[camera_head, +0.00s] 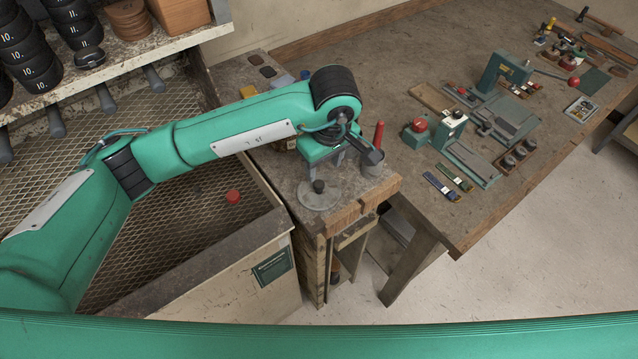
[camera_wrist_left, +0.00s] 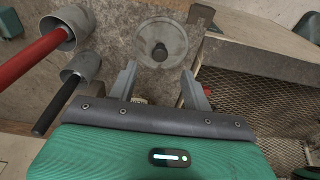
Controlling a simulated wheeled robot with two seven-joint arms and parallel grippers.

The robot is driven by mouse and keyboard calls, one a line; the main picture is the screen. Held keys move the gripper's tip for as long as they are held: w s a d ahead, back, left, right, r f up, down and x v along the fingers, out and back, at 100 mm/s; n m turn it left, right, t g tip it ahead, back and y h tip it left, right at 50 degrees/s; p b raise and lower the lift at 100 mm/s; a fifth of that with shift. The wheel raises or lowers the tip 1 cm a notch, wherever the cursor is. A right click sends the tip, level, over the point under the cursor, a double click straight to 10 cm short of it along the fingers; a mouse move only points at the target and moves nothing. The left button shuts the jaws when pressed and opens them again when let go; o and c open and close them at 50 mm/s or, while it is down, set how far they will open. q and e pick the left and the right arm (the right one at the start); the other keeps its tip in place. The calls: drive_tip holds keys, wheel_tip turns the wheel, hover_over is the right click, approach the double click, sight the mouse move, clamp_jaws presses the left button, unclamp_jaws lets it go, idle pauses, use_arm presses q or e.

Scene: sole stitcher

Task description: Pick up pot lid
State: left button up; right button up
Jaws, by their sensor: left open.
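The pot lid (camera_head: 313,202) is a round, see-through disc with a black knob. It lies flat, knob up, on the small wooden bench near its front edge. In the left wrist view the lid (camera_wrist_left: 178,38) shows whole, just beyond the fingertips. My left gripper (camera_head: 330,168) points down over the bench, close behind the lid. In the left wrist view its two fingers (camera_wrist_left: 162,76) are spread apart with nothing between them, and the knob lies ahead of the gap. My right gripper is not in view.
A metal cup (camera_head: 373,166) with a red handle stands beside the gripper. The left wrist view also shows a second cup with a black handle (camera_wrist_left: 55,105). A mesh-floored bin (camera_head: 245,238) adjoins the bench on the left. A larger workbench (camera_head: 420,80) with tools stands at right.

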sight(319, 183)
use_arm(q)
drive_tip(key=shift+w+a+f+p, duration=0.1)
drive_tip(key=shift+f+p, duration=0.2)
drive_tip(key=shift+f, duration=0.35)
drive_tip(key=shift+w+a+f+p, duration=0.1)
drive_tip(key=shift+f+p, duration=0.15)
drive_tip(key=shift+f, duration=0.35)
drive_tip(key=f, duration=0.1)
drive_tip(key=f+p, duration=0.2)
drive_tip(key=shift+w+a+f, duration=0.25)
drive_tip(key=shift+w+f, duration=0.1)
drive_tip(key=shift+f, duration=0.05)
drive_tip(key=shift+f+p, duration=0.3)
drive_tip(key=shift+f, duration=0.1)
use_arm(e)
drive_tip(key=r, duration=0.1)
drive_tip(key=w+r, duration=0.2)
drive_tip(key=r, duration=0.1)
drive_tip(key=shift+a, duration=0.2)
use_arm(q)
drive_tip(key=c, duration=1.1)
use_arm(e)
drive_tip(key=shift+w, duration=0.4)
